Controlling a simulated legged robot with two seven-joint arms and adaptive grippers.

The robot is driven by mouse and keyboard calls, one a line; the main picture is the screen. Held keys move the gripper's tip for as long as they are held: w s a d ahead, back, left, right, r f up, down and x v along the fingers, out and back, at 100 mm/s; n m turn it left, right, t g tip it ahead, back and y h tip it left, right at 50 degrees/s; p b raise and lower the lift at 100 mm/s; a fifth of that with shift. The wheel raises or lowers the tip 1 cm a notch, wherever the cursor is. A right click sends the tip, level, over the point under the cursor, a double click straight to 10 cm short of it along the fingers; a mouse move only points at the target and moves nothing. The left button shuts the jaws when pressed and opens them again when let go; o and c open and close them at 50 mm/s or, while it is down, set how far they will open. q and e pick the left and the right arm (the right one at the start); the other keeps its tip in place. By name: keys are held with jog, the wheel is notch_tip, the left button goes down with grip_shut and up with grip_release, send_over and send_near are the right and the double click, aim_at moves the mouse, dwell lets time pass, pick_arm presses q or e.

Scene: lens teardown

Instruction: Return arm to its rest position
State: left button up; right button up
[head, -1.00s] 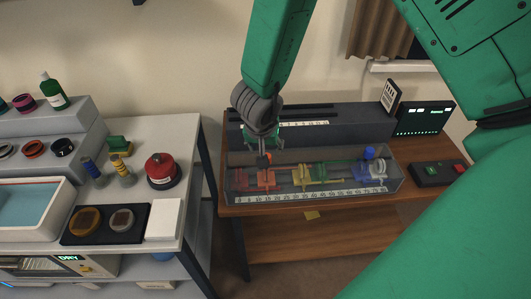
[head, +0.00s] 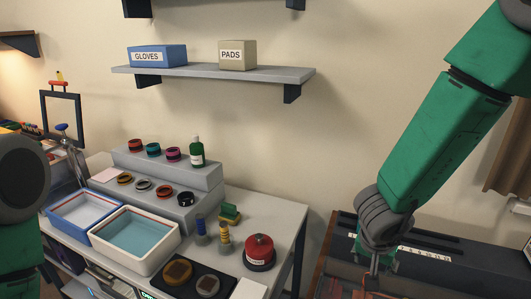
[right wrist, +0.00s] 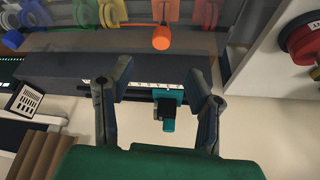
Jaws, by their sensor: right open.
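My right arm comes in from the right in the head view. Its right gripper (head: 375,262) points down over the left end of the dark bench unit. In the right wrist view the right gripper (right wrist: 157,72) is open, with its two dark fingers apart. A teal block with a black part (right wrist: 168,108) shows between the fingers; I see no finger touching it. An orange knob (right wrist: 161,37) shows beyond the fingertips. Part of my left arm shows at the left edge of the head view, but its gripper is out of view.
The dark bench unit (head: 437,245) bears a white scale strip. Left of it, a table holds a red canister (head: 260,252), a black pad with two discs (head: 195,278), a white-rimmed tray (head: 135,240) and a blue-rimmed tray (head: 84,212). A shelf (head: 215,71) hangs above.

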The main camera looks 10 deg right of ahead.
jog(key=s+d+f+n+g, duration=0.15)
jog(key=s+f+n, duration=0.45)
jog(key=s+f, duration=0.75)
jog(key=s+a+f+n+g+y+b, duration=0.1)
jog(key=s+f+y, duration=0.15)
jog(key=s, duration=0.45)
jog(key=s+a+f+n+g+y, duration=0.1)
jog(key=s+a+f+n, duration=0.1)
jog(key=s+f, duration=0.35)
pick_arm(q)
notch_tip(320, 180, down, 14)
jog(key=b, duration=1.3)
pick_arm(e)
notch_tip(320, 180, down, 10)
jog(key=w, duration=0.1)
jog(key=shift+a+n+t, duration=0.4)
jog(key=shift+a+t, duration=0.05)
pick_arm(q)
jog(key=shift+a, duration=0.1)
pick_arm(e)
jog(key=shift+w+f, duration=0.1)
